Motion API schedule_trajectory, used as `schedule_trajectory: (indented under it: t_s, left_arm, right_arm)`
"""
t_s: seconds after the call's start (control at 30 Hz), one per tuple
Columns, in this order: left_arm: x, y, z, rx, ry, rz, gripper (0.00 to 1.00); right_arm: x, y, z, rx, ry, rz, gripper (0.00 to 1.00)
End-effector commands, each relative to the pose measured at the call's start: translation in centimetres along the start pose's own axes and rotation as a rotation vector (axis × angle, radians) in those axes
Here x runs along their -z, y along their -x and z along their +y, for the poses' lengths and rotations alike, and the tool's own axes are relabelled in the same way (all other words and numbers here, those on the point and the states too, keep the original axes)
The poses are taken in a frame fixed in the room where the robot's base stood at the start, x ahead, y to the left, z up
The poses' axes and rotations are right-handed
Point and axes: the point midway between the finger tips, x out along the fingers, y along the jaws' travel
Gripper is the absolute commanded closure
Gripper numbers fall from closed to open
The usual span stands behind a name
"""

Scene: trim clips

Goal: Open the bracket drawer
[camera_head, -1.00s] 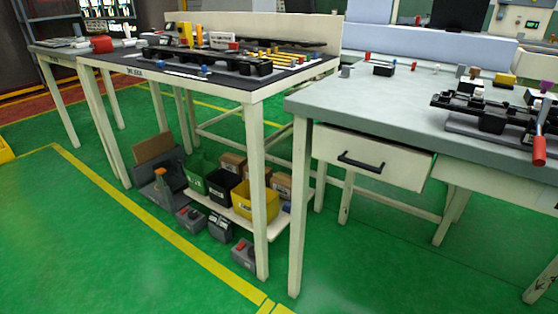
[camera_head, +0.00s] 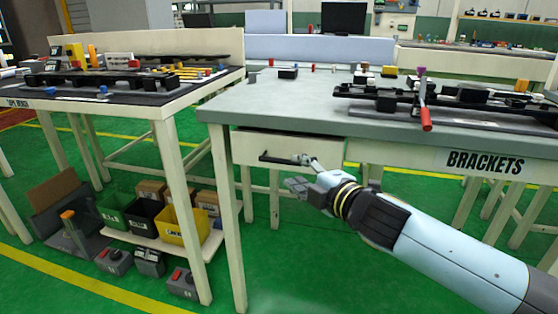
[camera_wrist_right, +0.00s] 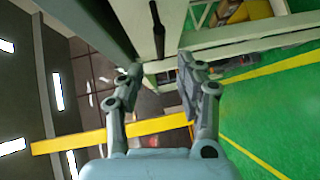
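The bracket drawer (camera_head: 245,147) is a white front below the grey tabletop of the bench, and it looks closed. Its black bar handle (camera_head: 278,158) runs across the front. My right gripper (camera_head: 300,172) is open at the right end of the handle, with one finger near handle height and the other lower and nearer. In the right wrist view, the handle (camera_wrist_right: 157,28) shows ahead, roughly in line with the gap between the open fingers (camera_wrist_right: 159,68). I cannot tell whether a finger touches it. My left gripper is out of view.
The grey bench (camera_head: 270,103) carries a black clip fixture with a red-handled lever (camera_head: 425,119). A BRACKETS sign (camera_head: 485,163) is on its front edge. A second table stands left, with a yellow bin (camera_head: 183,223) on its lower shelf. Green floor in front is clear.

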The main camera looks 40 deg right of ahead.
Motion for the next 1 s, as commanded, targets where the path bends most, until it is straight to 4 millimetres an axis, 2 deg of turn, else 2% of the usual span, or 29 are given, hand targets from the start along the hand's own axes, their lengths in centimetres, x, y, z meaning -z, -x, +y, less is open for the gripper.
schedule_trajectory:
  t_s: [0.2, 0.4, 0.57, 0.8, 1.0]
  left_arm:
    - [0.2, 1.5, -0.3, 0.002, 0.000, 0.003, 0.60]
    - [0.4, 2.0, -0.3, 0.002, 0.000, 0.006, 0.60]
    - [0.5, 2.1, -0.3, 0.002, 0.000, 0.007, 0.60]
    - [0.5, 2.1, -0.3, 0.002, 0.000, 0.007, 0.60]
    - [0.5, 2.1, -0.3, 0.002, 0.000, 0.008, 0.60]
  right_arm:
    - [0.1, -4.6, 0.4, -0.002, -0.006, -0.002, 0.64]
    - [0.0, -7.5, 0.1, 0.000, -0.005, -0.001, 0.64]
    - [0.0, -8.4, 0.0, 0.001, -0.005, 0.000, 0.64]
    - [0.0, -8.4, -0.1, 0.002, -0.005, 0.000, 0.64]
    - [0.0, -8.4, -0.1, 0.002, -0.005, 0.000, 0.89]
